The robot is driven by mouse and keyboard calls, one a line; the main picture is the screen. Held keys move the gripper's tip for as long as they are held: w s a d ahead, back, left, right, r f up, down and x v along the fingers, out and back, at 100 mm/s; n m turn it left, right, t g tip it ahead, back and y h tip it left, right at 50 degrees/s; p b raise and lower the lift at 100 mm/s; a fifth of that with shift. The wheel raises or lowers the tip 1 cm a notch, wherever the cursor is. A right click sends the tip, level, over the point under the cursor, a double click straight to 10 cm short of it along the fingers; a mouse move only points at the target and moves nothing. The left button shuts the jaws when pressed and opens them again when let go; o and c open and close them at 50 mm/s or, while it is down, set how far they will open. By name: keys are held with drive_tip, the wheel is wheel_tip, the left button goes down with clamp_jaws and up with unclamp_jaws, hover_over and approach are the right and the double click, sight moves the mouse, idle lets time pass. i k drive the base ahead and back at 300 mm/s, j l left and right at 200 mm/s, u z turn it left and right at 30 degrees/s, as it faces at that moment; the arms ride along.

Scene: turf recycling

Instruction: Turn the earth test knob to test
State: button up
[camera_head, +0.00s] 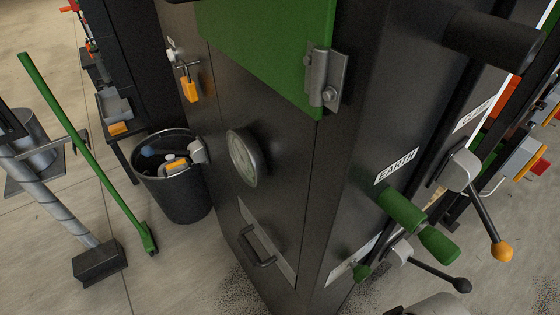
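The EARTH label (396,166) is a white plate on the right-hand face of the dark cabinet (345,120). Just below it, a green cylindrical knob or handle (402,208) sticks out from that face. A second green grip (438,245) lies just below and to its right, and I cannot tell whether they are one part. No test marking is legible, so the knob's setting cannot be read. My gripper is not recognisable in this view.
Beside the green parts, a lever with an orange ball (501,251) and one with a black ball (461,285) stick out. A round gauge (243,158) and orange padlock (190,90) are on the cabinet's left face. A black bin (185,195) and green-handled broom (90,155) stand left.

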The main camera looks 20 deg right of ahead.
sight(360, 272)
drive_tip(key=k, duration=0.45)
drive_tip(key=k+l+z, duration=0.1)
drive_tip(key=k, duration=0.35)
